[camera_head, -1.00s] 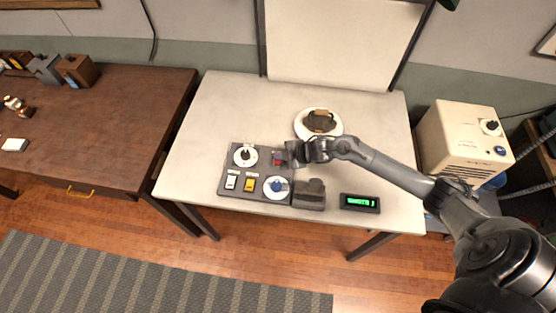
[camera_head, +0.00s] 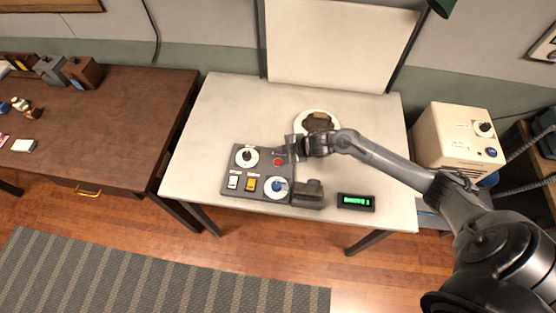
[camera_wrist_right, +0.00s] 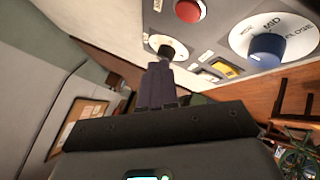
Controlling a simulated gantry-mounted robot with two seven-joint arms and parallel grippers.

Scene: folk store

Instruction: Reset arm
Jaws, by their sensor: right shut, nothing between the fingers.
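My right arm reaches in from the right over the white table (camera_head: 207,120). My right gripper (camera_head: 279,153) is shut and empty, above the upper right corner of the dark control panel (camera_head: 263,170), just beside the red button (camera_head: 278,162). In the right wrist view the shut dark fingers (camera_wrist_right: 159,75) point at the panel, with the red button (camera_wrist_right: 188,10) and the blue knob (camera_wrist_right: 266,48) showing beyond them. I cannot tell the exact gap to the panel. My left gripper is not in view.
The panel also has a black-knob dial (camera_head: 247,156), a white switch (camera_head: 233,182) and a yellow switch (camera_head: 251,184). A green display (camera_head: 356,201) stands at right, a round white plate (camera_head: 331,119) behind my gripper. A beige box (camera_head: 455,137) stands right of the table.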

